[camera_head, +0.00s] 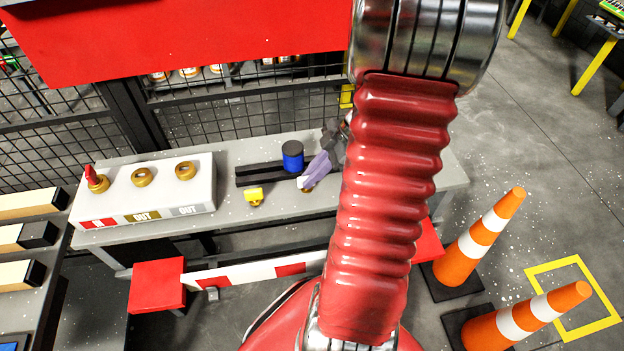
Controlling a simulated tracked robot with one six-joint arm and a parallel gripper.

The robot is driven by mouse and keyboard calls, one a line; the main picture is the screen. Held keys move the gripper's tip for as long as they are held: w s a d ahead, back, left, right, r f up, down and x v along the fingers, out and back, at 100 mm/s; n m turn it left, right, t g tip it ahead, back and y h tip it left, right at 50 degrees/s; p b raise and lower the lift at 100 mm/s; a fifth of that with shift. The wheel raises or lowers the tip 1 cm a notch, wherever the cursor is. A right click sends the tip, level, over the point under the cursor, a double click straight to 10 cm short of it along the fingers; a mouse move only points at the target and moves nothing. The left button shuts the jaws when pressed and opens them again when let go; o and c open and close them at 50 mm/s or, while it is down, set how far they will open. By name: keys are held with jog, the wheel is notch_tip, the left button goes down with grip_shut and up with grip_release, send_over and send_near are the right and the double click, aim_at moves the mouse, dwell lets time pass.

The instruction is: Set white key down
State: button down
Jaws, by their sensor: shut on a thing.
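My gripper (308,178) is low over the grey bench (233,212), its purple-grey fingers pointing down and left. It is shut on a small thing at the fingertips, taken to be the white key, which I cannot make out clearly. A bit of brown-gold shows just under the fingertips. My arm hides the area to the right. A white box (150,203) at the bench's left has three gold rings and red, gold and white labels, with OUT readable. A red key (90,172) stands in the left ring; the middle and right rings look empty.
A blue cylinder with a dark top (292,158) stands on a black rail close behind my gripper. A small yellow piece (254,196) lies left of it. Mesh fencing (240,115) backs the bench. Orange cones (480,238) stand on the floor at right.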

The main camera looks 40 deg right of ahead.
jog(key=shift+f, duration=1.05)
jog(key=c, duration=1.8)
grip_release()
jog(key=v, duration=1.2)
jog(key=shift+s, duration=0.1)
